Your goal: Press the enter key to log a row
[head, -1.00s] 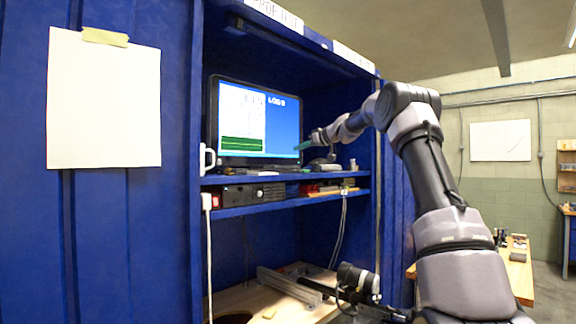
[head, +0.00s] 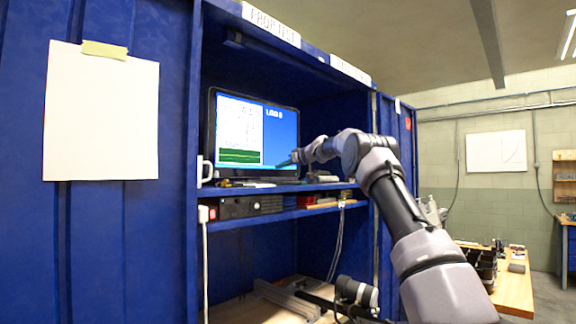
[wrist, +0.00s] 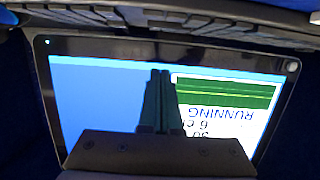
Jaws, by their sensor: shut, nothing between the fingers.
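The monitor (head: 281,130) stands on the upper shelf of the blue cabinet, lit with a white panel, a green band and a blue area. It also shows upside down in the wrist view (wrist: 95,95), with the word RUNNING readable. My gripper (head: 280,163) is in front of the monitor's lower right part. In the wrist view its two green fingers (wrist: 160,75) are shut together with nothing between them. A dark, keyed strip, probably the keyboard (wrist: 180,22), crosses the top of the wrist view beyond the fingertips. I cannot make out the enter key.
A white mug (head: 206,172) stands left of the monitor. Small items lie on the shelf in front of it. A black box (head: 240,207) sits on the lower shelf (head: 285,214). The cabinet's right wall (head: 394,135) is close to my arm. A wooden bench (head: 515,285) stands at right.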

